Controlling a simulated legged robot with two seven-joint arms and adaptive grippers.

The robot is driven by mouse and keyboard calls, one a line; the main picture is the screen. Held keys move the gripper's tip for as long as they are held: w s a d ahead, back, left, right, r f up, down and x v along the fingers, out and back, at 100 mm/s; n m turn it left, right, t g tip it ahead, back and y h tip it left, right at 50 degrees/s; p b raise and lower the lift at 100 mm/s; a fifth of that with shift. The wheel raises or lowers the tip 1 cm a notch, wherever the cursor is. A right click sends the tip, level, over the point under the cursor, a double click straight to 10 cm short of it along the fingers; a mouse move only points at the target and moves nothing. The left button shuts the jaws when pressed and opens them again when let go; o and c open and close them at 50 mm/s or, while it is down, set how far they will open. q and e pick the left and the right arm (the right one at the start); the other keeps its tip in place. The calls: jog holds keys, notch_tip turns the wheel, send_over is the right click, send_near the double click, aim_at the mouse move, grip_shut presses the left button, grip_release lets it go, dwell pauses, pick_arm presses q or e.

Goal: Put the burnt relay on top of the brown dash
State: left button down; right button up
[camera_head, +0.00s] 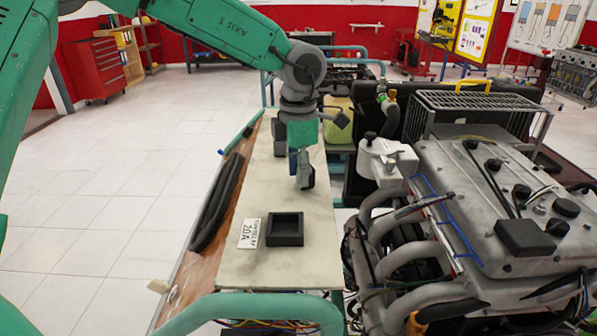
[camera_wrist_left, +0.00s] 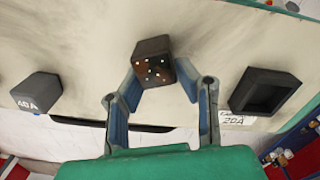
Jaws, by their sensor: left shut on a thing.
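My left gripper (camera_head: 300,165) points down over the pale board (camera_head: 240,270) and is shut on a dark relay (camera_head: 308,177). In the left wrist view the relay (camera_wrist_left: 152,62) sits between the two blue-lined fingertips (camera_wrist_left: 155,85), with small pale contacts on the face towards the camera. I cannot tell from these views how far it is above the board. The brown dash seems to be the brown surface (camera_head: 181,282) along the left side of the board, partly covered by a long dark part (camera_head: 215,205). My right gripper is not in view.
A black open socket (camera_head: 285,229) stands on the board beside a white 20A label (camera_head: 248,233). A dark block marked 40A (camera_wrist_left: 37,92) shows at left in the left wrist view. A large engine (camera_head: 480,210) stands right of the board. The tiled floor is clear at left.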

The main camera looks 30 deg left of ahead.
pick_arm(q)
jog(key=shift+s+a, duration=0.1)
jog(key=shift+a, duration=0.2)
jog(key=c, duration=1.2)
grip_release()
jog(key=shift+a+f, duration=0.2)
jog(key=shift+a, duration=0.3)
jog(key=shift+a+f, duration=0.1)
jog(key=shift+a, duration=0.1)
jog(key=shift+d+r, duration=0.2)
jog(key=shift+d, duration=0.2)
jog(key=r, duration=0.6)
jog(key=shift+d+r, duration=0.1)
jog(key=shift+d, duration=0.3)
notch_tip(320, 180, up, 6)
jog(key=shift+a+p, duration=0.1)
jog(key=shift+p, duration=0.35)
jog(key=shift+a, duration=0.15)
